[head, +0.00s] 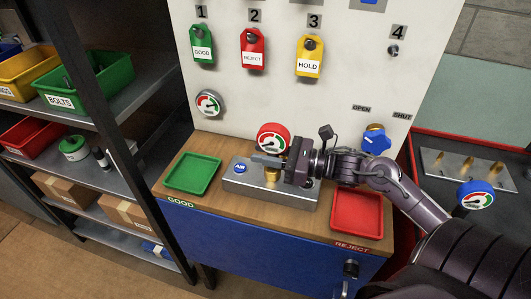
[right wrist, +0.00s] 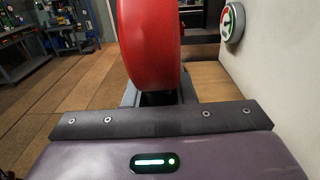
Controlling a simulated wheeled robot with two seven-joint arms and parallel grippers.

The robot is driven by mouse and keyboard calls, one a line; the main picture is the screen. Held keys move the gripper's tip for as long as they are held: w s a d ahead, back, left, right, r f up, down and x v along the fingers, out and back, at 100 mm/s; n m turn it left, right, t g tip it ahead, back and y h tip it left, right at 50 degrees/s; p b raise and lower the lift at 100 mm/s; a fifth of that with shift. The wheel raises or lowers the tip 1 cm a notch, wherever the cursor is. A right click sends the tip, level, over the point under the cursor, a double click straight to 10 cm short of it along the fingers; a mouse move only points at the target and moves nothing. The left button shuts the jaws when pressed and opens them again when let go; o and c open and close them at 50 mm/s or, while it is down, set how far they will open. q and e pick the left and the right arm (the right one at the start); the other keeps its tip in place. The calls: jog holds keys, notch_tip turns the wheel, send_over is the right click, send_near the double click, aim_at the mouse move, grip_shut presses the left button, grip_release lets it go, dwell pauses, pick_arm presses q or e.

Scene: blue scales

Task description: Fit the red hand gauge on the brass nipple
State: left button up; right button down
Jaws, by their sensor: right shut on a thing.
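The red hand gauge (head: 272,137), with a round white dial, is upright over the metal block (head: 240,187) on the bench. It fills the top middle of the right wrist view (right wrist: 150,42), seen edge-on. My right gripper (head: 272,160) comes in from the right and is shut on the gauge's lower part. The brass nipple (head: 271,179) shows on the block just below the gripper. The gripper hides the place between gauge and nipple, so I cannot tell whether they touch. My left gripper is in neither view.
A green tray (head: 193,173) and a red tray (head: 357,213) flank the block. A grey gauge (head: 208,103) and a blue valve knob (head: 376,142) are on the white panel behind. A blue gauge (head: 476,194) stands at the right. Shelves with bins are at the left.

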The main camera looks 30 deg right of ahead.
jog(key=shift+r, duration=0.1)
jog(key=c, duration=1.1)
grip_release()
jog(key=b+v, duration=0.1)
jog(key=v, duration=0.5)
jog(key=shift+s+d+f, duration=0.15)
jog(key=shift+f, duration=0.05)
jog(key=shift+s+d+r+b, duration=0.15)
jog(key=shift+s+d+b, duration=0.2)
jog(key=shift+s+d, duration=0.15)
jog(key=shift+r, duration=0.1)
